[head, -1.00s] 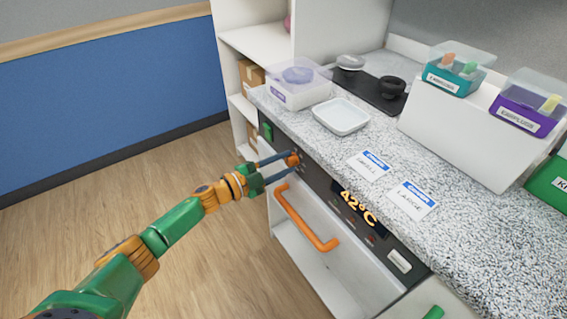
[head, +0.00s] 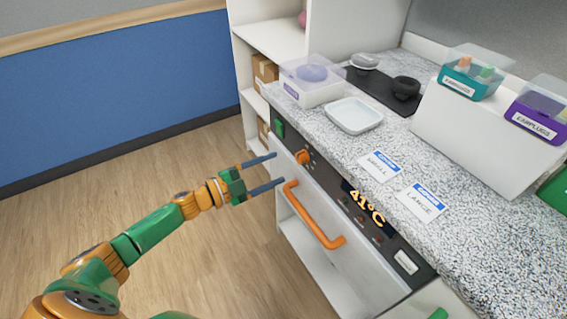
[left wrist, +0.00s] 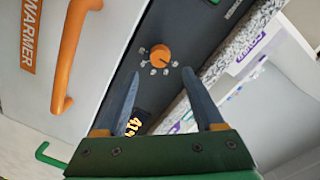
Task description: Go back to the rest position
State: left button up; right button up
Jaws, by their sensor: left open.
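My left gripper (head: 268,173) is open and empty in the head view, in front of the warmer's control panel and apart from it. In the left wrist view its two fingers (left wrist: 164,98) are spread, with the orange knob (left wrist: 160,54) beyond them. The knob also shows in the head view (head: 303,157), just right of the fingertips. The orange handle (head: 312,217) is on the closed warmer door (head: 300,240), below the panel. The display (head: 366,206) reads 41°C. My right gripper is not in view.
The speckled counter (head: 455,240) holds a white tray (head: 354,115), a clear-lidded box (head: 311,84), two labelled cards and earplug boxes on a white riser (head: 470,139). White shelves (head: 265,40) stand at the back. The wooden floor (head: 120,195) on the left is clear.

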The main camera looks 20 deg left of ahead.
pick_arm(q)
jog(key=shift+f, duration=0.1)
dwell(0.3)
jog(key=s+a+f+n+g+y+p, duration=0.25)
jog(key=s+f+n+y, duration=0.35)
jog(key=f, duration=0.5)
jog(key=s+a+f+n+g+y+p, duration=0.2)
jog(key=s+a+f+n+y+p, duration=0.15)
jog(key=s+f+n, duration=0.55)
jog(key=s+d+f+g, duration=0.2)
jog(key=s+f, duration=0.1)
jog(key=s, duration=0.5)
jog(key=s+d+f+g+p, duration=0.1)
jog(key=s+d+f+g, duration=0.1)
jog(key=s, duration=0.6)
jog(key=s+d+f+g+p, duration=0.1)
jog(key=s+d+f+g, duration=0.2)
jog(key=s, duration=0.5)
jog(key=shift+s+f+n+g+y, duration=0.3)
jog(key=shift+f+n+g+y, duration=0.15)
jog(key=shift+f+g, duration=0.3)
jog(key=shift+w+f, duration=0.1)
